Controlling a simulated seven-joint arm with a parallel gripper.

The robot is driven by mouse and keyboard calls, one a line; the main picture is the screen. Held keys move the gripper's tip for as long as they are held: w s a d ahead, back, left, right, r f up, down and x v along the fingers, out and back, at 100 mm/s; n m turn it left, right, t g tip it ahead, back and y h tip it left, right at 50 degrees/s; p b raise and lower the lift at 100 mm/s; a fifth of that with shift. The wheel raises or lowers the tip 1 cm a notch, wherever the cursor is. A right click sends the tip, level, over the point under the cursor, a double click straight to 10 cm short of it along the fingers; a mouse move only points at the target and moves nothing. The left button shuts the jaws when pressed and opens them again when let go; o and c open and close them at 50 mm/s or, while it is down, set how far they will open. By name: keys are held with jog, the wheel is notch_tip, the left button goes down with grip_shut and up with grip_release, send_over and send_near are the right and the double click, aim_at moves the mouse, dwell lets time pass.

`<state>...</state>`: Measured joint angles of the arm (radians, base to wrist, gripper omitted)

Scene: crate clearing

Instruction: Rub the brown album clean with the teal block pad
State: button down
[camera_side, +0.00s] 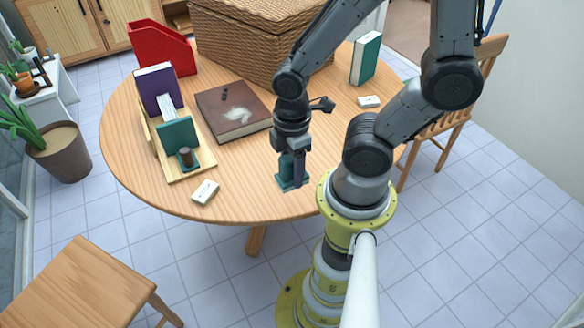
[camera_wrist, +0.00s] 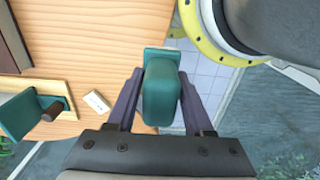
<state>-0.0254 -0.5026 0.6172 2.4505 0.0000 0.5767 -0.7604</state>
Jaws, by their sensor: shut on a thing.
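The brown album (camera_side: 215,98) lies flat on the round table, with a pale whitish smudge and a small dark mark on its cover. An edge of something brown, probably the album, shows at the left of the wrist view. My gripper (camera_side: 291,181) is shut on the teal block pad (camera_side: 283,172), near the table's front edge, to the right of and nearer than the album. In the wrist view the pad (camera_wrist: 160,92) sits between both fingers. I cannot tell whether its underside touches the table.
A wooden rack (camera_side: 186,172) with books stands left of the album. A red file holder (camera_side: 160,48) and a wicker crate (camera_side: 245,45) stand behind. A teal book (camera_side: 366,58) stands at the back right. Small white boxes lie at front left (camera_side: 205,192) and right (camera_side: 369,101).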

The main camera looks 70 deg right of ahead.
jog(key=shift+r+n, duration=0.15)
jog(key=shift+n, duration=0.25)
jog(key=w+d+r+n, duration=0.1)
jog(key=w+d+r, duration=0.15)
jog(key=w, duration=0.45)
jog(key=w+d+r, duration=0.2)
jog(key=w+d, duration=0.1)
jog(key=w, duration=0.4)
jog(key=w+d+r+n, duration=0.1)
jog(key=w+d+r, duration=0.15)
jog(key=w, duration=0.45)
jog(key=w+d+f, duration=0.3)
jog(key=w+d, duration=0.5)
jog(key=d, duration=0.4)
jog(key=s+d+f+m, duration=0.2)
jog(key=d+f, duration=0.3)
jog(key=d, duration=0.4)
jog(key=shift+s+d+f+m, duration=0.15)
jog(key=shift+d+f+m, duration=0.05)
jog(key=shift+f+m, duration=0.2)
